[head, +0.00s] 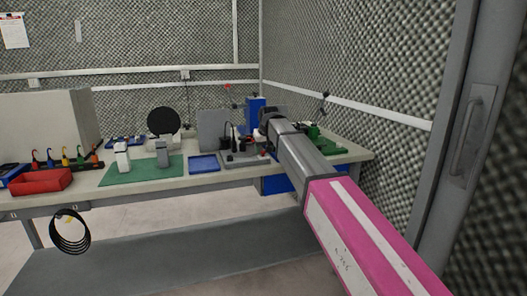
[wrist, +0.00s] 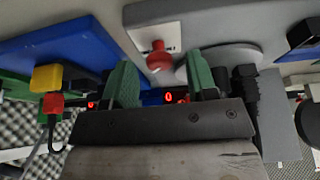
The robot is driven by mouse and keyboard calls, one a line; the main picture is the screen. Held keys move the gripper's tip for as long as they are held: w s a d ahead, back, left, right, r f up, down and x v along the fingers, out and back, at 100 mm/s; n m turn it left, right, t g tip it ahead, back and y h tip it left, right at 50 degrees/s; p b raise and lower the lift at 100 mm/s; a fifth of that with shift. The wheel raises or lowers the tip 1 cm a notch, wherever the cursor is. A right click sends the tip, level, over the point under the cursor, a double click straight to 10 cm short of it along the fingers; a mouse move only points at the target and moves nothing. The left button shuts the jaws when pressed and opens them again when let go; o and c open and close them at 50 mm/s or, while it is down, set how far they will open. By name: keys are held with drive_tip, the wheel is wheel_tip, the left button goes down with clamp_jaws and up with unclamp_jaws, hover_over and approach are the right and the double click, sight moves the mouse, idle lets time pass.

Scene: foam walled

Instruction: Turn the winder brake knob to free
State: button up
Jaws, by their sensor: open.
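In the wrist view a red knob (wrist: 159,57) stands on a white plate with small dark marks, on a grey panel. It looks like the winder brake knob, but its label is too small to read. A grey round disc (wrist: 222,56) lies just right of it. My gripper (wrist: 162,80) is open, its two green fingers on either side of the knob in the picture. I cannot tell whether they touch it, and nothing is seen held. In the head view my arm reaches the bench's right part and hides the knob.
In the wrist view a blue panel (wrist: 65,50) with a yellow block (wrist: 46,77) and a red connector is close at left, and a black fitting (wrist: 245,95) at right. In the head view the workbench (head: 120,191) also holds a green mat (head: 142,177) and a red bin (head: 42,181).

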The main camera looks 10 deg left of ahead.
drive_tip(key=shift+w+a+f, duration=0.1)
drive_tip(key=shift+f, duration=0.3)
drive_tip(key=c, duration=0.9)
drive_tip(key=shift+c, duration=0.2)
